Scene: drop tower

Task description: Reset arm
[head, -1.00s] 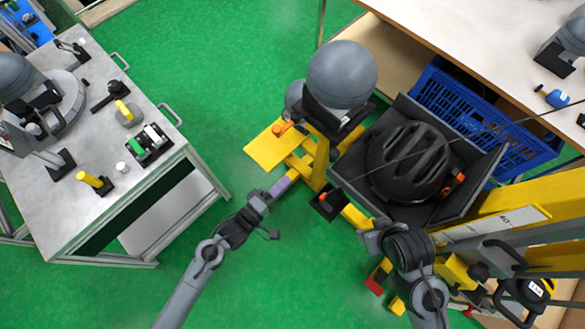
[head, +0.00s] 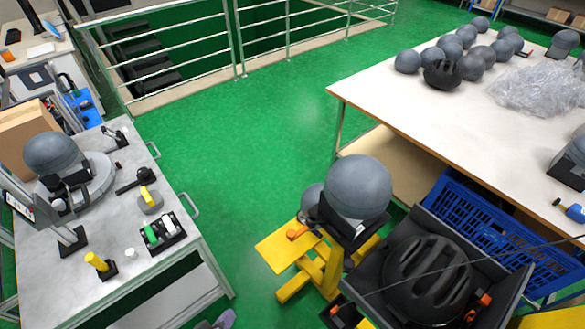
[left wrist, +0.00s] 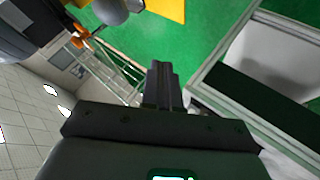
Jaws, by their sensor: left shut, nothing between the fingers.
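The yellow drop tower (head: 335,268) stands at the lower middle of the head view. Its arm carries a grey headform (head: 360,188) with an orange knob (head: 298,233) beside it. A yellow plate (head: 287,247) lies at its left. My left gripper (head: 222,319) barely shows at the bottom edge, left of the tower and apart from it. In the left wrist view its fingers (left wrist: 160,85) are together and empty. An orange part (left wrist: 80,36) and a yellow plate (left wrist: 165,8) show beyond them. My right gripper is out of view.
A black helmet (head: 426,277) lies in a dark tray (head: 508,292) right of the tower. A blue crate (head: 480,222) is behind it. A steel bench (head: 85,285) stands at left, a white table (head: 410,105) with several headforms at right. Green floor (head: 240,165) lies free between.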

